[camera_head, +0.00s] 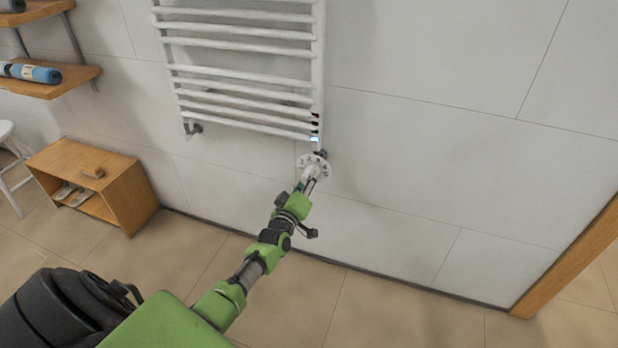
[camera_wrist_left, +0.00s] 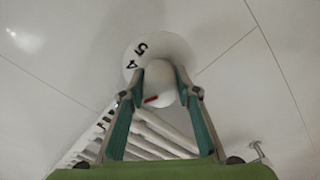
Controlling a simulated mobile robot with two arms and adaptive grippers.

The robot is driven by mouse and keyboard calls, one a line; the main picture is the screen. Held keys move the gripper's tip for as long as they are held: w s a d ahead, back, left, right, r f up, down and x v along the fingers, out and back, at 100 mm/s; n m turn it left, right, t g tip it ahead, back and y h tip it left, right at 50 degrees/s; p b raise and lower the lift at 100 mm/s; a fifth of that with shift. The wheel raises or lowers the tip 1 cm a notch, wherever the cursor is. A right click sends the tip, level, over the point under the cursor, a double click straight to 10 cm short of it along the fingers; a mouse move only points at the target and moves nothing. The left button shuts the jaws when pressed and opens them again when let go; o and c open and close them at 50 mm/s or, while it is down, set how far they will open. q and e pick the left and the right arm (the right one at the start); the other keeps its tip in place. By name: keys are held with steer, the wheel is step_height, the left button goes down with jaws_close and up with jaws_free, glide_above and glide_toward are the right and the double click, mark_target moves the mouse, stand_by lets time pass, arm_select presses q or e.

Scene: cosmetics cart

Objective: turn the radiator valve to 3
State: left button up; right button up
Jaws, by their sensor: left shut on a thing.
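The radiator valve's white dial disc (camera_head: 323,163) is below the lower right corner of the white towel radiator (camera_head: 242,96). My left gripper (camera_head: 311,175) reaches it from below. In the left wrist view, the gripper's two green-lined fingers (camera_wrist_left: 161,84) are shut on the rounded white valve knob (camera_wrist_left: 159,76), one on each side. The knob has a short red mark (camera_wrist_left: 151,99). Behind it, the dial disc (camera_wrist_left: 165,46) shows a 5 and a 4 at its left; other numbers are hidden or unreadable. I cannot tell which number the mark points to. My right gripper is not in view.
A wooden cabinet (camera_head: 135,203) stands on the floor at the left, with a white stool (camera_head: 8,140) beside it. Wooden shelves (camera_head: 75,77) hang on the wall above. A wooden frame (camera_head: 575,255) is at the right. The floor and wall between them are clear.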

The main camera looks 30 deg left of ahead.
arm_select(q)
steer(key=shift+f, duration=0.1)
stand_by(0.3)
steer(key=o, duration=1.1)
steer(key=shift+s, duration=0.15)
steer(key=v, duration=1.1)
steer(key=shift+s+d, duration=0.1)
steer(key=shift+s, duration=0.25)
